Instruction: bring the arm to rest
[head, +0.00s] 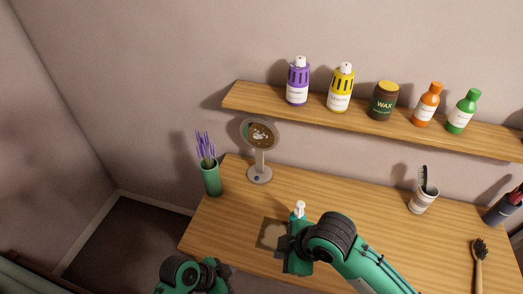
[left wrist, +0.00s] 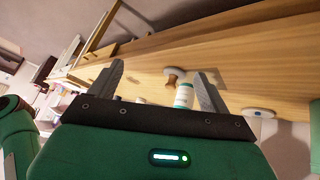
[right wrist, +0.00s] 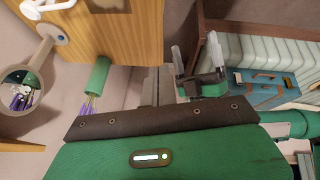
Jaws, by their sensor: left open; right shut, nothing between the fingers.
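My right gripper (head: 284,250) is over the front edge of the wooden table (head: 330,196). In the right wrist view its fingers (right wrist: 158,86) are together with nothing between them. My left gripper (head: 217,272) is low at the bottom of the head view, in front of the table and left of the right one. In the left wrist view its fingers (left wrist: 160,82) are spread apart and empty; a white and green bottle (left wrist: 184,95) shows beyond them, apparently not held.
A white-topped bottle (head: 299,209) and a dark square (head: 270,233) are beside my right gripper, partly hidden. A shelf (head: 235,98) holds several bottles.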

